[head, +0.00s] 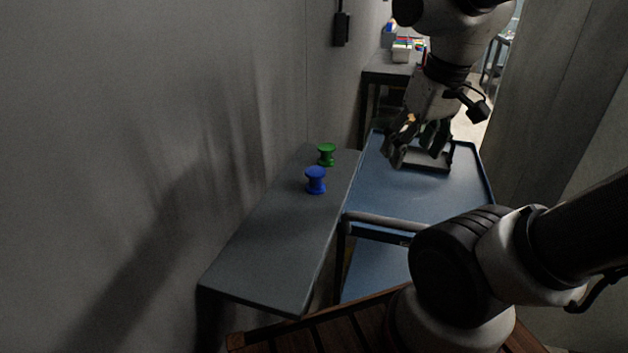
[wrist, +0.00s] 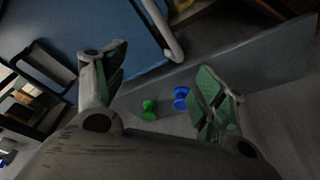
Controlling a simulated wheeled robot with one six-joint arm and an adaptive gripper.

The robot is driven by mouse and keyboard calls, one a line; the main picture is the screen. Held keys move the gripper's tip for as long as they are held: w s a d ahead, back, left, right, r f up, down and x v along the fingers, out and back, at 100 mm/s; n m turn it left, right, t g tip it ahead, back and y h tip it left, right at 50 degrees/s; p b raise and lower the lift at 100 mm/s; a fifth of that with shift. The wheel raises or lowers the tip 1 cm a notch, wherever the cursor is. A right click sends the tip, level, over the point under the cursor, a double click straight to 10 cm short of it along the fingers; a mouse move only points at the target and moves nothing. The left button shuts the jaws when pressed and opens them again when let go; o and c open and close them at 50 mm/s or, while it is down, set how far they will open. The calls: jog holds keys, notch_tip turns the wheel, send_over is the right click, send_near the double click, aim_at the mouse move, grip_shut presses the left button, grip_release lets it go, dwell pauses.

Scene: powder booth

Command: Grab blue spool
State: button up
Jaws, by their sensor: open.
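The blue spool (head: 316,181) stands upright on the grey shelf (head: 262,246) along the wall, near its far end. It also shows in the wrist view (wrist: 181,98), between the fingers and close to the right one. A green spool (head: 326,154) stands just behind it on the same shelf and shows in the wrist view (wrist: 149,110) to the left of the blue one. My gripper (head: 418,150) is open and empty, above the blue cart and to the right of both spools. Its two fingers (wrist: 160,95) are spread wide in the wrist view.
A blue cart (head: 385,190) with a raised rim and a push handle (head: 378,221) stands right of the shelf. A dark tray (head: 430,163) lies on the cart. A table (head: 385,72) with containers stands behind. The front of the shelf is clear.

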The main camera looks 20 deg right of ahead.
aim_at(316, 171)
jog(key=w+a+f+n+g, duration=0.1)
jog(key=w+a+f+n, duration=0.1)
jog(key=w+a, duration=0.2)
jog(key=w+a+f+n+g, duration=0.1)
jog(key=w+a+f, duration=0.1)
jog(key=w+a, duration=0.2)
jog(key=w+a+f+n+g, duration=0.1)
jog(key=w+a+f+n, duration=0.1)
jog(key=w, duration=0.7)
jog(key=shift+w+a+f+n, duration=0.15)
jog(key=shift+a+f, duration=0.1)
jog(key=shift+a, duration=0.35)
jog(key=shift+s+a+f+n, duration=0.1)
jog(key=shift+a+f+n, duration=0.1)
jog(key=shift+a, duration=0.35)
jog(key=shift+w+n, duration=0.15)
jog(key=shift+n, duration=0.1)
jog(key=f, duration=0.7)
jog(key=shift+s+a+f, duration=0.2)
jog(key=shift+f, duration=0.05)
jog(key=c, duration=1.2)
